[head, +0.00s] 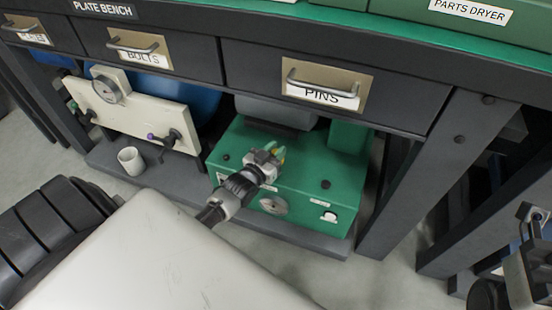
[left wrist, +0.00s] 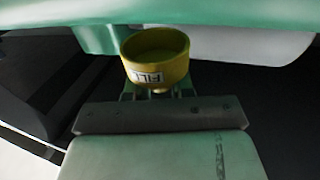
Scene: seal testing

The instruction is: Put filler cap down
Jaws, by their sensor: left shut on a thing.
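The filler cap (left wrist: 157,62) is a yellow round cup shape with a white label whose visible letters read "FILL". In the left wrist view it sits at the fingertips of my left gripper (left wrist: 156,90), which is shut on it. In the head view my left gripper (head: 270,157) is over the top of a green machine (head: 310,185) under the bench, and only a small yellow bit of the cap (head: 281,153) shows. I cannot tell whether the cap touches the machine. My right gripper (head: 533,222) is partly in view at the right edge; its jaws are unclear.
The bench with drawers labelled BOLTS (head: 140,47) and PINS (head: 325,88) overhangs the machine. A cream panel with a gauge (head: 130,110) and a white cup (head: 131,160) stand to its left. A dark bench leg (head: 425,165) is on its right.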

